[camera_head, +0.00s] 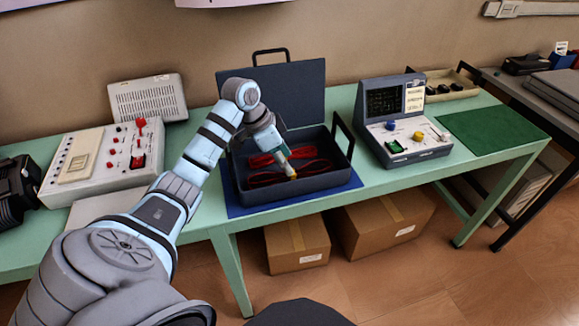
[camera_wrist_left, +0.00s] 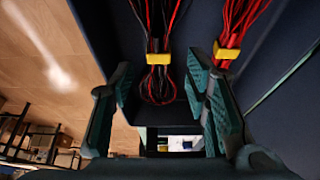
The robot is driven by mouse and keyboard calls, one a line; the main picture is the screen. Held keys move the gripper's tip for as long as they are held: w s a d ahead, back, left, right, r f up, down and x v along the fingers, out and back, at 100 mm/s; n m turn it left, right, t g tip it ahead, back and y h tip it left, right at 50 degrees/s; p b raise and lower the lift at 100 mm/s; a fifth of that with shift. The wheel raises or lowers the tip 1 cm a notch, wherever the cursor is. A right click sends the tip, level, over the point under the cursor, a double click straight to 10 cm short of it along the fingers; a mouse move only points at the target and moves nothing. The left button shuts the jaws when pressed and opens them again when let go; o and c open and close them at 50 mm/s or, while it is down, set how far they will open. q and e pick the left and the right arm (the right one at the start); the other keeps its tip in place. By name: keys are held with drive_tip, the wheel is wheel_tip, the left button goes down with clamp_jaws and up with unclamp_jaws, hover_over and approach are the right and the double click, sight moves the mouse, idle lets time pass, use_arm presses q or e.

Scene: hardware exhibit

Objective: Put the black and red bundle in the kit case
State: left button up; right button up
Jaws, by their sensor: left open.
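The kit case (camera_head: 239,192) is dark blue and stands open on the table, with its lid (camera_head: 290,88) raised behind it. Red and black cable bundles lie inside it. In the left wrist view one black and red bundle (camera_wrist_left: 158,85), with a yellow tie, shows between my fingers. A second bundle (camera_wrist_left: 234,24) with a yellow tie lies to its right. My left gripper (camera_head: 282,156) points down into the case; its teal fingers are apart and empty in the wrist view (camera_wrist_left: 162,112). Whether a finger touches a bundle I cannot tell. My right gripper is out of view.
The case stands on a blue mat (camera_head: 238,211) on the green table. A control box (camera_head: 105,160) stands to the left, a test instrument (camera_head: 400,125) to the right. A dark green mat (camera_head: 490,130) at far right is bare. Cardboard boxes (camera_head: 385,225) sit below.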

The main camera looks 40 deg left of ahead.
use_arm(q)
drive_tip(key=p+v, duration=0.1)
drive_tip(key=v, duration=0.6)
drive_tip(key=shift+r, duration=0.25)
